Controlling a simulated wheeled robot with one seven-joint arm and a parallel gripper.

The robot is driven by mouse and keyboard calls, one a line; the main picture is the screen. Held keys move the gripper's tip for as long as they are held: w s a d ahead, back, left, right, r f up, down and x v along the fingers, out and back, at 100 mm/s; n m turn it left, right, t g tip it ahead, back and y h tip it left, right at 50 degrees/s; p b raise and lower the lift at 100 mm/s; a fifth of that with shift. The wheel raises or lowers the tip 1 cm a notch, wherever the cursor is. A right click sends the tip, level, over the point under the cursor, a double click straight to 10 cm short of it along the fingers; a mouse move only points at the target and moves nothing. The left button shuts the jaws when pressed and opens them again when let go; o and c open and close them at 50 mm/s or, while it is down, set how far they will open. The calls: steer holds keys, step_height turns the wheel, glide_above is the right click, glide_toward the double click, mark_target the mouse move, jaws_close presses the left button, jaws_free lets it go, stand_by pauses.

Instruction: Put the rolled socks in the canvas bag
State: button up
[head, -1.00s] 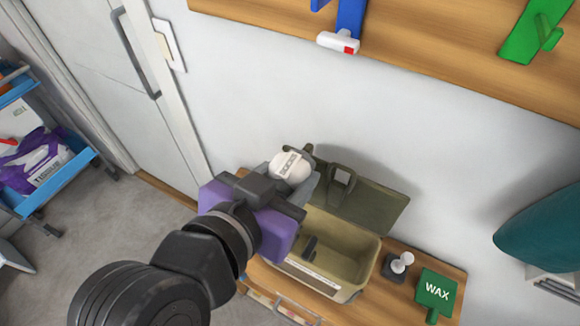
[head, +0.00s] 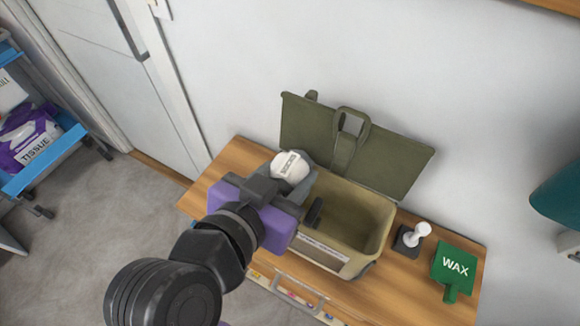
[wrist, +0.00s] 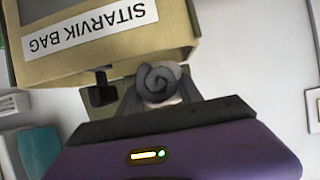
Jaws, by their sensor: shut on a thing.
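The rolled socks (head: 291,167) are a pale bundle with a white band marked SOCKS. In the wrist view their grey spiral end (wrist: 158,83) shows. My gripper (head: 288,192) is shut on them. The olive canvas bag (head: 372,222) stands open on the wooden top, its flap (head: 400,165) raised toward the wall. In the head view the socks overlap the bag's left end; I cannot tell their exact height above it. The wrist view shows the bag (wrist: 130,50) close by, with its SITARVIK BAG label upside down. My gripper hides the bag's left front corner.
The bag's support is a wooden top (head: 225,170) against a white wall. A white-knobbed item on a dark base (head: 409,240) and a green WAX sign (head: 453,266) stand right of the bag. A blue cart (head: 45,165) with tissue is at left.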

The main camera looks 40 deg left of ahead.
steer(key=shift+f, duration=0.3)
steer(key=o, duration=1.5)
steer(key=v, duration=0.7)
steer(key=shift+s+r, duration=0.1)
steer(key=shift+s, duration=0.3)
